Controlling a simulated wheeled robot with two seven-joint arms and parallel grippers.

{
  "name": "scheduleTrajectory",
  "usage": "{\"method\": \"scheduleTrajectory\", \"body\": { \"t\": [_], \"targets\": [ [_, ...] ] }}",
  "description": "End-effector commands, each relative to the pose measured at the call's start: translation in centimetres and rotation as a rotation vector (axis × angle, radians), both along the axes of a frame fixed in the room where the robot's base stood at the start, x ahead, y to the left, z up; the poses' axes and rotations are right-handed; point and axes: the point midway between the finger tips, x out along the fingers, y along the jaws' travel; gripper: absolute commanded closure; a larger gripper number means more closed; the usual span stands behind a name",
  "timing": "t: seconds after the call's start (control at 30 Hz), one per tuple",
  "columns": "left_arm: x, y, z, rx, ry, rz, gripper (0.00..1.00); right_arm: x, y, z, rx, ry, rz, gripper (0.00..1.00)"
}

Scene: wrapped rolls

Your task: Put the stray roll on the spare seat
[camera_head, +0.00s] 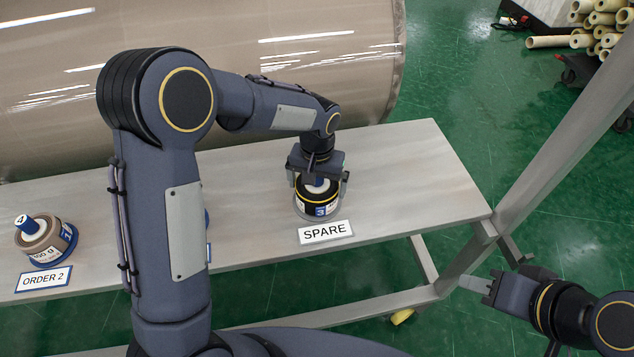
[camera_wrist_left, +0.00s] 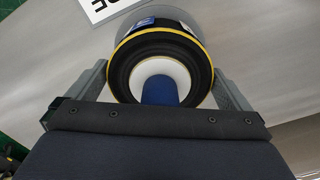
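A black wrapped roll (camera_head: 318,195) with a yellow rim and a blue-and-white label reading 3 is at the round grey seat (camera_head: 318,214) behind the SPARE sign (camera_head: 325,232). It appears upright and low at the seat; I cannot tell whether it bears fully on it. My left gripper (camera_head: 319,186) points down over it, one finger on each side, apparently touching. In the left wrist view the roll (camera_wrist_left: 123,75) lies between both fingers, its white core around a blue peg (camera_wrist_left: 159,90). My right gripper (camera_head: 475,284) is off the bench at the right; its finger gap is unclear.
My left arm hides part of the bench (camera_head: 410,175) and something blue. A large wrapped cylinder (camera_head: 260,50) lies behind. The bench right of the spare seat is clear.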

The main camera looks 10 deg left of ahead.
Motion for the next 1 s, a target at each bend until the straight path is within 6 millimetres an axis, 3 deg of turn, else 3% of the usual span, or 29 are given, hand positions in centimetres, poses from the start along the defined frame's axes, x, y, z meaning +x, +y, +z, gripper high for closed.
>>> {"method": "scheduleTrajectory", "body": {
  "t": [0.17,0.6,1.0],
  "targets": [
    [0.0,0.0,0.5,0.0,-0.001,0.0,0.0,0.0,0.0,0.0,0.0,0.0,0.0,0.64],
    [0.0,0.0,7.1,-0.001,-0.003,0.001,0.0,0.0,0.0,0.1,0.0,0.0,0.0,0.64],
    [0.0,0.0,7.8,0.0,0.0,0.0,0.0,0.0,0.0,0.1,0.0,0.0,0.0,0.64]
  ]
}}
